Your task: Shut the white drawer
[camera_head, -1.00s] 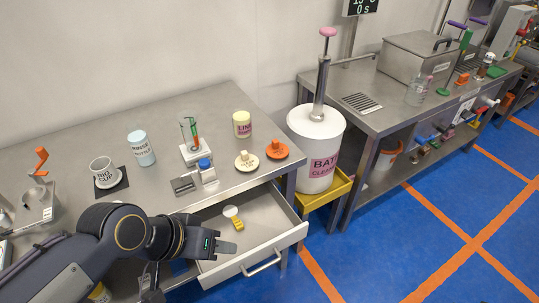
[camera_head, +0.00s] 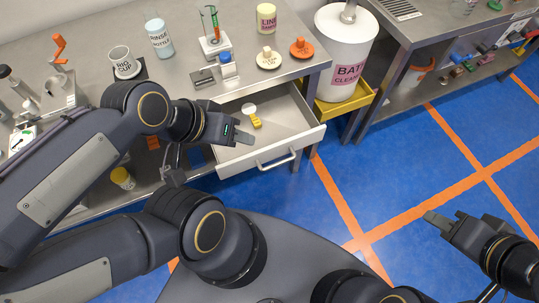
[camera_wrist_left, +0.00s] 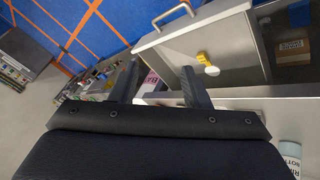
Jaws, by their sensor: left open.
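The white drawer (camera_head: 245,164) is pulled out from under the steel bench; its bar handle (camera_head: 277,161) faces the floor side. The drawer also shows in the left wrist view (camera_wrist_left: 180,50), with the handle (camera_wrist_left: 172,14) at the top. A small yellow item (camera_head: 255,120) and a white round piece (camera_head: 249,108) lie inside it. My left gripper (camera_head: 243,137) is over the left part of the drawer in the head view. Its two fingers are apart and empty in the left wrist view (camera_wrist_left: 160,86). My right gripper (camera_head: 436,219) hangs over the floor, away from the drawer; its finger gap is unclear.
A white bath cleaner drum (camera_head: 345,50) sits in a yellow tray (camera_head: 346,103) right of the drawer. The blue floor before the drawer is clear.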

